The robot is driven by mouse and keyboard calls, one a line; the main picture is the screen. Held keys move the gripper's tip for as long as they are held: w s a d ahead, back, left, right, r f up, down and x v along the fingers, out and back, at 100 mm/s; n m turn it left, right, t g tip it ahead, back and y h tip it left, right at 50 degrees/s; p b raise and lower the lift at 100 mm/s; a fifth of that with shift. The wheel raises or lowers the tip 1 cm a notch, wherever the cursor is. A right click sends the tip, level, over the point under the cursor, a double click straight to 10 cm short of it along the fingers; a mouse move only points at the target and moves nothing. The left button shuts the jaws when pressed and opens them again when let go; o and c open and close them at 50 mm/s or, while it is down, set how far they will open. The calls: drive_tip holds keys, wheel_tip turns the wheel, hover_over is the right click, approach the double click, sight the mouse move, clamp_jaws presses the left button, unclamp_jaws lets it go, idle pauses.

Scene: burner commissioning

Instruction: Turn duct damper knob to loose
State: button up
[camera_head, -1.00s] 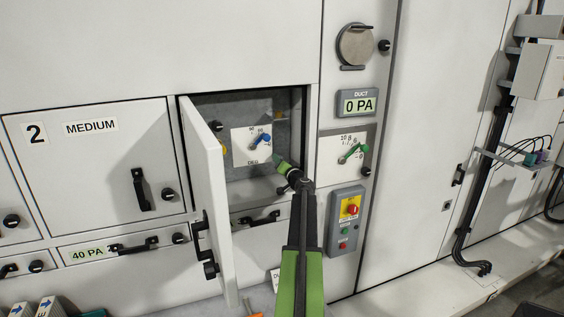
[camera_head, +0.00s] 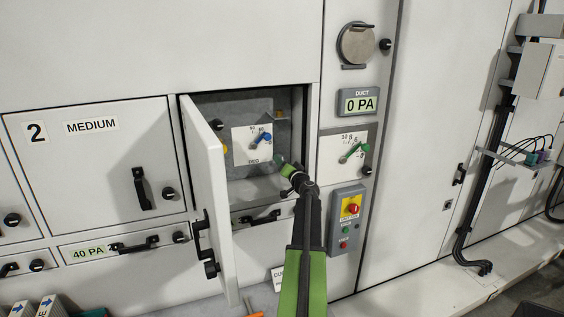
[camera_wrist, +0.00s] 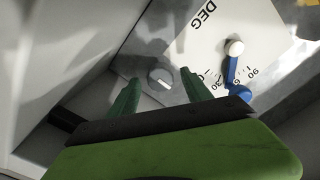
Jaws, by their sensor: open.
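My gripper (camera_head: 284,167) is open and empty at the lower right of an open compartment. In the wrist view, a round grey knob (camera_wrist: 161,79) with a pale line lies beyond and between my green fingertips; contact cannot be told. Beside it is a white DEG plate (camera_wrist: 215,45) with a blue lever (camera_wrist: 233,68). In the head view, the blue lever (camera_head: 262,138) also shows. To the right, under the DUCT 0 PA display (camera_head: 359,103), a scale plate carries a green pointer (camera_head: 352,151), with a black knob (camera_head: 367,171) at its lower corner. I read no "loose" marking on either knob.
The compartment door (camera_head: 208,190) stands open to the left of my arm. A grey control box (camera_head: 346,222) with a red button is close on the right. A handle (camera_head: 256,218) sticks out below the compartment. Cabinet front further right is mostly clear.

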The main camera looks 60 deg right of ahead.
drive_tip(key=v, duration=1.4)
drive_tip(key=shift+a, duration=0.2)
drive_tip(key=shift+s, duration=0.1)
